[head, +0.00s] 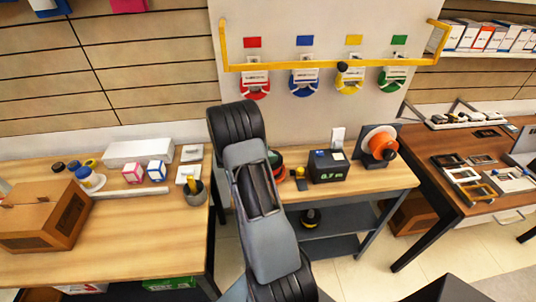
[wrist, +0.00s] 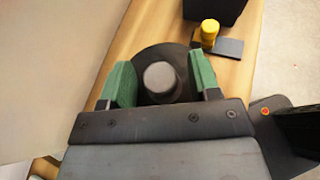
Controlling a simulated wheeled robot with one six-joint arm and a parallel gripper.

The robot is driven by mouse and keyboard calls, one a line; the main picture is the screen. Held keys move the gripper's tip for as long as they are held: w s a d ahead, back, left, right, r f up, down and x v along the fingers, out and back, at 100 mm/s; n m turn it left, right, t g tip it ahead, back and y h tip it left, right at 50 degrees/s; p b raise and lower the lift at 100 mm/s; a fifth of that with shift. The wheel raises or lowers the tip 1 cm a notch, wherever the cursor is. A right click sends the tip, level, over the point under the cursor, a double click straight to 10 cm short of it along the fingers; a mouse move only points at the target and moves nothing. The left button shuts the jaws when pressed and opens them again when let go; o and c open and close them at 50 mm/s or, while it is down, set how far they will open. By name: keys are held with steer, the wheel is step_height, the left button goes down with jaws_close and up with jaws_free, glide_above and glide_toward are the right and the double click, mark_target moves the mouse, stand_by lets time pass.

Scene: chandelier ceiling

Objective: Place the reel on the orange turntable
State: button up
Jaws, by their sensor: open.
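My gripper (wrist: 166,82) is open. Its two green fingers stand on either side of a grey round knob (wrist: 160,77) on a dark disc (wrist: 150,56). A gap shows on both sides of the knob. I cannot tell for sure whether this disc is the reel or a base. In the head view my arm hides most of this spot; only red and green edges (head: 278,168) show beside it. A round orange and white piece (head: 381,144), the only large orange round thing in view, stands against a dark upright plate at the table's right end.
A black box (head: 328,166) and a yellow knob (head: 300,172) stand right of my arm; the yellow knob also shows in the wrist view (wrist: 209,31). A yellow rail (head: 330,64) crosses the wall above several coloured round pieces. Tables stand left and right.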

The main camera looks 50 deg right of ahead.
steer(key=shift+r, duration=0.2)
steer(key=b+v, duration=0.2)
steer(key=v, duration=0.9)
steer(key=s+a+r+m+t+y, duration=0.3)
steer(key=s+a+m+y, duration=0.1)
steer(key=a, duration=0.4)
steer(key=s+a+r+m+t+y, duration=0.3)
steer(key=s+a+r+m+y, duration=0.1)
steer(key=a, duration=0.4)
steer(key=s+a+r+m+t+y, duration=0.2)
steer(key=s+a+r+m+y, duration=0.1)
steer(key=a, duration=0.5)
steer(key=s+m+y, duration=0.1)
steer(key=s+m, duration=0.1)
steer(key=m, duration=0.1)
steer(key=shift+s+a+r+t+y, duration=0.2)
steer(key=shift+s+a+t+y, duration=0.2)
